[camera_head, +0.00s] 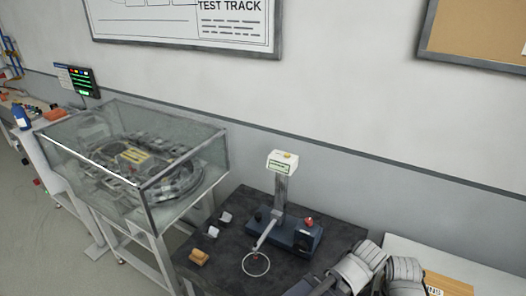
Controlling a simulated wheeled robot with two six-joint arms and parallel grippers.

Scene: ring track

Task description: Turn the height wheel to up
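A bench device with a dark blue base (290,235) stands on the dark mat. The base bears a red knob (309,221), a small dark knob (258,216) and a black block (304,240). I cannot tell which part is the height wheel, nor its setting. Pale grey parts of what looks like my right arm enter at the bottom right. A dark part, perhaps my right gripper (312,287), is cut by the bottom edge. My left gripper is out of view.
A glass-walled case (190,165) with a ring track stands to the left. Small white pieces (225,217) and a tan block (199,257) lie on the mat (225,275). A white ring (257,264) lies before the device. A cardboard box (448,284) sits at bottom right.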

